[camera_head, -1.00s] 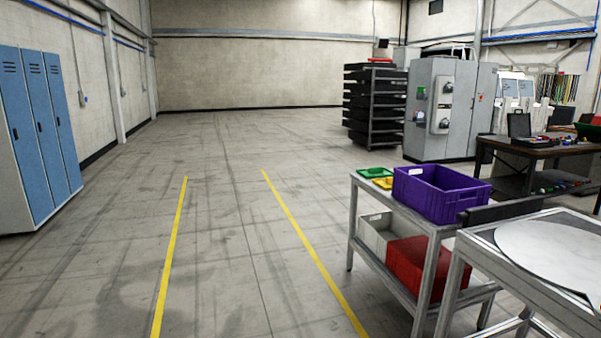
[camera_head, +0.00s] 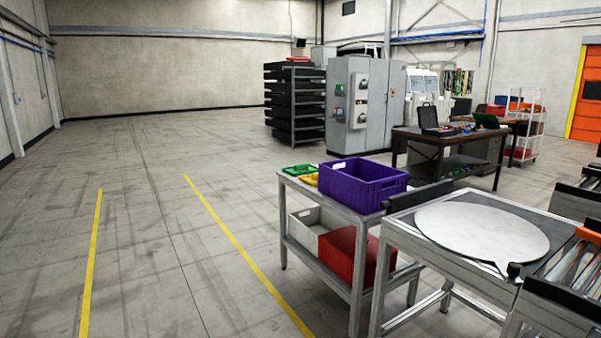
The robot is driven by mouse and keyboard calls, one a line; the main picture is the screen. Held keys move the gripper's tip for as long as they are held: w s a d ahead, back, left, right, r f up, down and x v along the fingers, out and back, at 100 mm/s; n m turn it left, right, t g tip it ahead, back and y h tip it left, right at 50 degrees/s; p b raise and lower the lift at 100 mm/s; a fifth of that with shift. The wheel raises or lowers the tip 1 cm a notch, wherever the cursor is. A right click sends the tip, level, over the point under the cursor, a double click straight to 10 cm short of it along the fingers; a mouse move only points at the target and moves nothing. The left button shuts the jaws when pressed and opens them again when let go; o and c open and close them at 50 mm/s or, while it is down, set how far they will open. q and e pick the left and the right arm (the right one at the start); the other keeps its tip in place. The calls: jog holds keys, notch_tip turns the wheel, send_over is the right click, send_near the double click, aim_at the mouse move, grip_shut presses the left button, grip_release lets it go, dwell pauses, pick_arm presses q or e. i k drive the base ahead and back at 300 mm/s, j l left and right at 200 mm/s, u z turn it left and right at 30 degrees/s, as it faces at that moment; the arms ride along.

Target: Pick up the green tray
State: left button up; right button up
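The green tray (camera_head: 299,170) is small and shallow. It lies flat on the top shelf of a metal cart (camera_head: 329,203), at the cart's far left corner. A yellow tray (camera_head: 309,179) lies close beside it on the near right. A purple crate (camera_head: 362,184) stands to the right of both trays on the same shelf. Neither of my grippers shows in the head view.
A white bin (camera_head: 307,232) and a red bin (camera_head: 345,254) sit on the cart's lower shelf. A table with a round white disc (camera_head: 482,232) stands right of the cart, beside a roller conveyor (camera_head: 572,267). The floor left of the cart is clear, with yellow lines (camera_head: 235,245).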

aim_at(297, 170)
jog(key=i+j+u, duration=0.3)
jog(key=i, duration=0.75)
jog(key=i+u, duration=0.3)
jog(key=i, duration=2.65)
